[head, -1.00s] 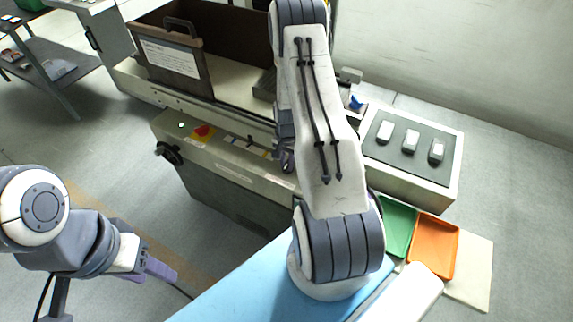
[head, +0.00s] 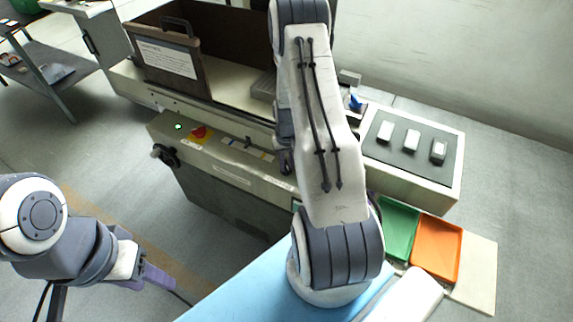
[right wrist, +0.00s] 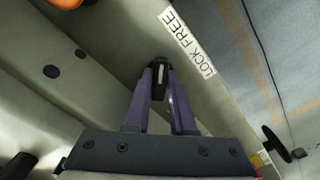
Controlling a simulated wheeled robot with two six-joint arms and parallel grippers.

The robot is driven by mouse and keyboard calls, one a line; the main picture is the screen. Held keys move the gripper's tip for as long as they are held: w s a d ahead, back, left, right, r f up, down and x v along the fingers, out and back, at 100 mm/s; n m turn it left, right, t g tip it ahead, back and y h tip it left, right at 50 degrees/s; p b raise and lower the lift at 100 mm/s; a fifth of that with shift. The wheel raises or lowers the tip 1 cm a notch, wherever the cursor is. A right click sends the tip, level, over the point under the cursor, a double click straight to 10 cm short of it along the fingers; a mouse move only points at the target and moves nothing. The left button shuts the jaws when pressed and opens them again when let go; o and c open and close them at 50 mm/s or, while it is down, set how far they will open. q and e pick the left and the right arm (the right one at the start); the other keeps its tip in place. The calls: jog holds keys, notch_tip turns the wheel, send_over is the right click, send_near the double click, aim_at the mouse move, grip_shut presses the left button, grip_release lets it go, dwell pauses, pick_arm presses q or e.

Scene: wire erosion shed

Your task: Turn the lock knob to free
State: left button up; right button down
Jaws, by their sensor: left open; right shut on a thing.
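The lock knob (right wrist: 160,74) is small and black with a pale pointer line, on the machine's cream front panel, in the right wrist view. A white label (right wrist: 187,41) reading LOCK FREE lies beside it. The pointer line runs nearly straight up the picture; I cannot tell which word it points to. My right gripper (right wrist: 160,92) is shut on the knob, one purple finger on each side. In the head view my right arm hides most of the knob area. My left gripper (head: 158,277) is open and empty, away from the machine at lower left.
A green tray (head: 399,232) and an orange tray (head: 437,248) lie at right. Floor between my left arm and the machine is clear.

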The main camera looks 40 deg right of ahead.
aim_at(287, 166)
jog(key=shift+r+n, duration=0.1)
jog(key=shift+n, duration=0.2)
jog(key=c, duration=0.8)
grip_release()
jog(key=shift+o, duration=0.2)
notch_tip(287, 166, up, 10)
jog(key=b, duration=0.1)
jog(key=shift+r+b, duration=0.2)
jog(key=shift+b, duration=0.1)
jog(key=shift+d, duration=0.1)
